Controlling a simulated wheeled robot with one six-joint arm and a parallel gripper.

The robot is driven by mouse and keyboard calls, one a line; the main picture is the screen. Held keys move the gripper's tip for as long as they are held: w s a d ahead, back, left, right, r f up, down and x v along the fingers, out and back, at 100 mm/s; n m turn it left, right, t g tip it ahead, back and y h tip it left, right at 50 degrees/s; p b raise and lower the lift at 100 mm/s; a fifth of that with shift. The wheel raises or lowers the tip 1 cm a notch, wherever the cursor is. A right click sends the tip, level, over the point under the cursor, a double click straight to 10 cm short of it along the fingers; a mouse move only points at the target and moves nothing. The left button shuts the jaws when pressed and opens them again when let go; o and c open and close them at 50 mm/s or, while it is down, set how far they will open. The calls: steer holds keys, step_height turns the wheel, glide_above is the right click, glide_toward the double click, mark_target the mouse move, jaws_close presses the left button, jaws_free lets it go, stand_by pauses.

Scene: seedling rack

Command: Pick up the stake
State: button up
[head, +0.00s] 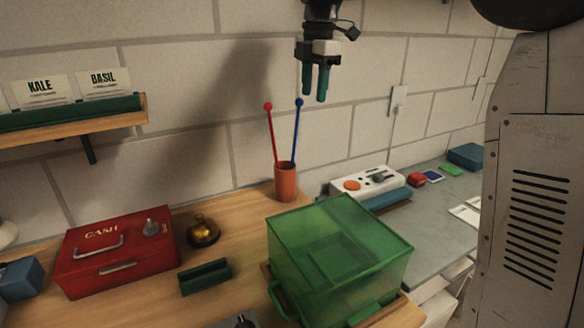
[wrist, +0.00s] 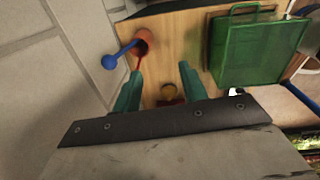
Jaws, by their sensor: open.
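Two thin stakes stand leaning in an orange cup (head: 286,184) at the back of the wooden bench, against the wall. The red stake (head: 271,135) leans left and the blue stake (head: 297,130) leans slightly right; each has a ball on top. My gripper (head: 314,95) is open and empty, pointing down, above the cup and a little right of the blue ball in the head view. In the wrist view the blue stake's ball (wrist: 109,62) is left of my gripper (wrist: 160,70). The red stake (wrist: 138,63) shows partly by the left finger; its ball is hidden.
A green translucent box (head: 340,255) stands in front of the cup. A red cash box (head: 115,250), a brass bell (head: 203,231) and a green holder (head: 205,277) are to the left. A wall shelf (head: 75,120) holds seed packets. A white device (head: 366,184) sits right.

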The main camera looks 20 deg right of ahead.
mark_target(298, 106)
steer(key=w+n, duration=0.1)
steer(key=w, duration=0.1)
steer(key=w+f+n, duration=0.1)
steer(key=w+n, duration=0.1)
steer(key=w, duration=0.1)
steer(key=w+n, duration=0.1)
steer(key=w, duration=0.1)
steer(key=shift+w+a+f, duration=0.25)
steer(key=shift+f, duration=0.05)
steer(key=shift+w+f+n, duration=0.15)
steer(key=shift+f+n, duration=0.1)
steer(key=shift+n, duration=0.05)
steer(key=f, duration=0.7)
steer(key=shift+w+a+f, duration=0.1)
steer(key=shift+a, duration=0.3)
jaws_close()
